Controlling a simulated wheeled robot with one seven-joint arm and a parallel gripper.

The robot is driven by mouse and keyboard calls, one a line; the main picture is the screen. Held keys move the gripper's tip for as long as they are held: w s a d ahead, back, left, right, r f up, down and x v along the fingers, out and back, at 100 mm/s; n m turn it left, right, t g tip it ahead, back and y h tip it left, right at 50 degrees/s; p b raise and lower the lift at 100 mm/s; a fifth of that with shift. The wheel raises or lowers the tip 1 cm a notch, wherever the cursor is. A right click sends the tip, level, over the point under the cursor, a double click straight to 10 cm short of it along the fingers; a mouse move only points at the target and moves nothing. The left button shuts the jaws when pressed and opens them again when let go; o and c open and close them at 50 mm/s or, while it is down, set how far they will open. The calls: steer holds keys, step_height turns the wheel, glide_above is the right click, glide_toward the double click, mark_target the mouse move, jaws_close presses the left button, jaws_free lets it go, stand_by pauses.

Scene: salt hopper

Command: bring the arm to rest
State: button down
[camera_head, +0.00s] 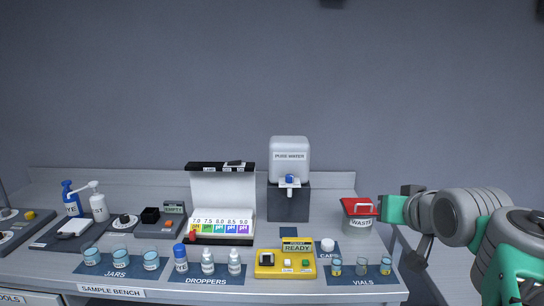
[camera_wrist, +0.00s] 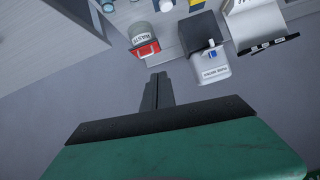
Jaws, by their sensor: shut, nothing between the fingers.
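My arm reaches in from the right in the head view. My gripper (camera_head: 408,190) is beside the waste bin at the bench's right end, with its fingers hard to make out there. In the wrist view my gripper (camera_wrist: 159,76) shows its two dark fingers pressed together with nothing between them. The fingertips lie just below the red-lidded waste bin (camera_wrist: 147,47) in that picture. Whether they touch it I cannot tell, but they appear apart.
The waste bin (camera_head: 358,222) is nearest my gripper. The pure water dispenser (camera_head: 289,160), pH box (camera_head: 222,190), yellow READY device (camera_head: 285,263), vials (camera_head: 361,266), droppers (camera_head: 207,261) and jars (camera_head: 120,258) stand on the bench. The wall area above is clear.

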steer(key=s+a+f+g, duration=0.3)
steer(key=f, duration=0.6)
steer(key=s+a+f+g, duration=0.2)
steer(key=s+a+f, duration=0.1)
steer(key=f, duration=0.6)
steer(key=s+a+f+n+g, duration=0.25)
steer(key=s+f+g, duration=0.25)
steer(key=s+f, duration=0.8)
steer(key=w+r+m+t+p, duration=0.1)
steer(key=w+r+p, duration=0.2)
steer(key=r+p, duration=0.3)
step_height(320, 180, up, 5)
steer(key=shift+a+p, duration=0.25)
steer(key=shift+p, duration=0.15)
